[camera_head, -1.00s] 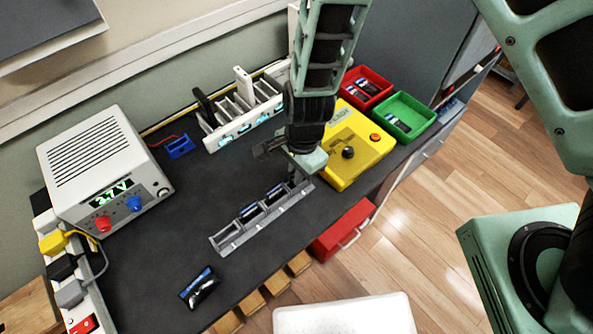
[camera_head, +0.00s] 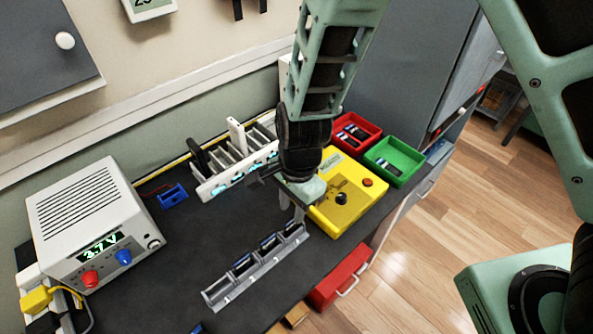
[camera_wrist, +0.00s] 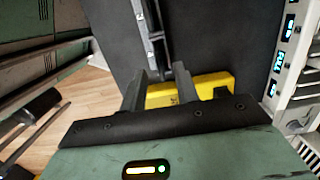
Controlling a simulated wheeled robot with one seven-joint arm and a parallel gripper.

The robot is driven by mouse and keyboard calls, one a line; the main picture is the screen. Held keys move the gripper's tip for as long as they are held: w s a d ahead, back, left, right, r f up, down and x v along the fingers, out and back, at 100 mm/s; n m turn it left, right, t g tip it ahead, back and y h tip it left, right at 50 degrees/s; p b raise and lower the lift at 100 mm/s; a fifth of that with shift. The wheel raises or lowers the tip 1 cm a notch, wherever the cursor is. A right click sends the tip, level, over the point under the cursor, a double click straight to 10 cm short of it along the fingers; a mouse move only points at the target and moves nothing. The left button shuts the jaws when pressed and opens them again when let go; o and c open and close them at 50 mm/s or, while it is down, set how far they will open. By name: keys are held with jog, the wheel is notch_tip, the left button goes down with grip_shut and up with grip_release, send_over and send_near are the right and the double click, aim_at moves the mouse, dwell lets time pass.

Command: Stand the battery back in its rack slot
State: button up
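The battery rack (camera_head: 228,292) is a long grey strip of slots on the dark bench in the head view. At the bottom edge a small blue bit (camera_head: 197,328) shows, probably the battery lying on the bench, mostly out of frame. My gripper (camera_head: 292,212) is over the rack's far right end. In the wrist view its fingers (camera_wrist: 160,88) stand apart with nothing visible held between them, and the rack (camera_wrist: 152,30) runs away beyond.
A yellow station (camera_head: 345,205) stands right of my gripper, with red (camera_head: 352,145) and green (camera_head: 420,160) trays behind. A white slotted rack (camera_head: 225,182) is at the back. A power supply (camera_head: 90,220) reading 3.7 V stands left. Bare bench lies between it and the battery rack.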

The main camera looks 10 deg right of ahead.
notch_tip(320, 180, up, 11)
jog(key=d, duration=0.1)
jog(key=s+d+r+n, duration=0.4)
jog(key=s+n, duration=0.3)
jog(key=n, duration=0.2)
jog(key=s+d+r+n, duration=0.4)
jog(key=s+n, duration=0.3)
jog(key=n, duration=0.2)
jog(key=shift+d+r+n+t+h, duration=0.25)
jog(key=shift+n+t+h, duration=0.05)
jog(key=shift+n+t, duration=0.1)
